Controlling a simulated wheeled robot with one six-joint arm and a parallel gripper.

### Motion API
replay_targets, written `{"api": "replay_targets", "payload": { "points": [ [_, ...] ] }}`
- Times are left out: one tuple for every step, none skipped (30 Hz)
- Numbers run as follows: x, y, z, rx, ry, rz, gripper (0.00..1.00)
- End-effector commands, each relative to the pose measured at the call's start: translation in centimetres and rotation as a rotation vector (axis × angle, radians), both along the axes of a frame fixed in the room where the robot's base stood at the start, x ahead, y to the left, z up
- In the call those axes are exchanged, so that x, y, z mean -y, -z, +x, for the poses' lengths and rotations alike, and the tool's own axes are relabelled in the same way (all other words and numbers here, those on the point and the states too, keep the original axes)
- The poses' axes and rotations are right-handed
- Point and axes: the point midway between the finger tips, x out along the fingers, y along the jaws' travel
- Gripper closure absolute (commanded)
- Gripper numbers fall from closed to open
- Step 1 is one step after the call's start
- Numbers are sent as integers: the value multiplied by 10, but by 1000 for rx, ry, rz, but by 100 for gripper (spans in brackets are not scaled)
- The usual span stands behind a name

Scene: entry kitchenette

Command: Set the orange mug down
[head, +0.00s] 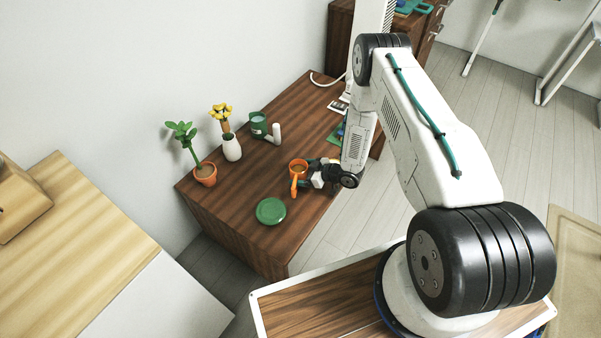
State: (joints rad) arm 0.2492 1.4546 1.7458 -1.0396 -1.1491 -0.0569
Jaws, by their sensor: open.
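The orange mug (299,165) stands upright on the dark wooden table (235,194), near its right side. My gripper (306,181) is at the mug's lower right, with an orange finger-like part (293,187) just below the mug. The gripper is open. I cannot tell whether its fingers touch the mug or are around its handle, as the parts overlap at this size.
A green round dish (270,211) lies in front of the mug. A green mug (258,124), a white cylinder (277,132), a white vase (231,147) with yellow flowers and a potted plant (205,175) stand further left and back. Bare tabletop lies between.

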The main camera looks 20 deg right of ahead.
Motion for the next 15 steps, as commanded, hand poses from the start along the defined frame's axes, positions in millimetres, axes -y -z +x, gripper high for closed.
{"api": "replay_targets", "payload": {
  "points": [
    [6,-3,-4,-1,5,1,14],
    [10,-5,-7,-1,5,1,14],
    [15,-9,-12,-1,5,1,14],
    [19,-12,-16,0,6,0,14],
    [23,-15,-19,0,6,2,14],
    [30,-18,-25,-1,8,1,14],
    [34,-21,-29,0,6,2,14],
    [38,-25,-34,0,7,1,14],
    [44,-29,-39,0,6,1,14],
    [48,-31,-43,0,6,2,14],
    [52,-34,-47,-1,8,2,14],
    [56,-37,-51,0,5,1,14],
    [60,-39,-55,0,6,1,14],
    [63,-41,-57,1,5,0,14],
    [66,-43,-61,1,4,1,14]
  ]
}}
